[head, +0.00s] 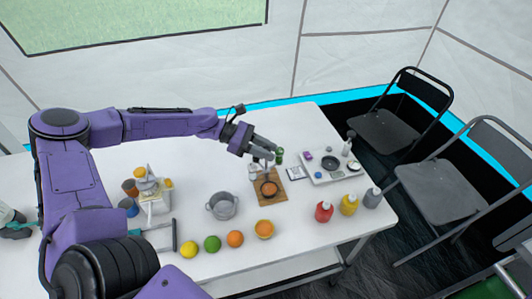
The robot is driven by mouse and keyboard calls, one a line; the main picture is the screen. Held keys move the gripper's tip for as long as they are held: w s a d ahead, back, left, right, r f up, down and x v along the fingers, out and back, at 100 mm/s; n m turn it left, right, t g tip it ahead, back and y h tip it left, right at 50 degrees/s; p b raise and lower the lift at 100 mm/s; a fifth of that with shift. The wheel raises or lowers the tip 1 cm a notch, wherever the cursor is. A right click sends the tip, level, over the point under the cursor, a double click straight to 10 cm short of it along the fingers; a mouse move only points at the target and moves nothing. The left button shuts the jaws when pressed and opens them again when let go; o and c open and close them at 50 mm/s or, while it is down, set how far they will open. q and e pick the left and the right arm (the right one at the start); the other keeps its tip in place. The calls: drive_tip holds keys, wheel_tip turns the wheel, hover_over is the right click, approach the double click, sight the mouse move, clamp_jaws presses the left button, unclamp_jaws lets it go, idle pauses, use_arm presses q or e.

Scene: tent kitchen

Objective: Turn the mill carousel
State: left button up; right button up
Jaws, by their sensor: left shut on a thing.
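My left gripper (265,149) reaches over the white table from the left, its fingers pointing down to the right. It is shut on a part of a small cluster that I take to be the mill carousel. A pale piece (253,172) of the cluster shows just left of the fingertips, and green pieces (279,156) show just right of them. The gripper hides much of the cluster, so I cannot tell exactly which part is held.
A grey pot (222,205), several fruits (212,243), sauce bottles (349,204) and a white tray (313,176) stand around. Two dark chairs (381,129) are beyond the table's right edge.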

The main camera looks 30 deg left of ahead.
use_arm(q)
drive_tip(key=shift+f+m+g, duration=0.1)
drive_tip(key=shift+m+g, duration=0.8)
drive_tip(key=shift+g, duration=0.1)
drive_tip(key=shift+m+g+h+b, duration=0.4)
drive_tip(key=shift+m+g, duration=0.8)
drive_tip(key=shift+g, duration=0.2)
clamp_jaws()
drive_tip(key=shift+s, duration=0.1)
drive_tip(key=o, duration=1)
unclamp_jaws()
drive_tip(key=shift+b+v, duration=0.7)
drive_tip(key=shift+v, duration=4.5)
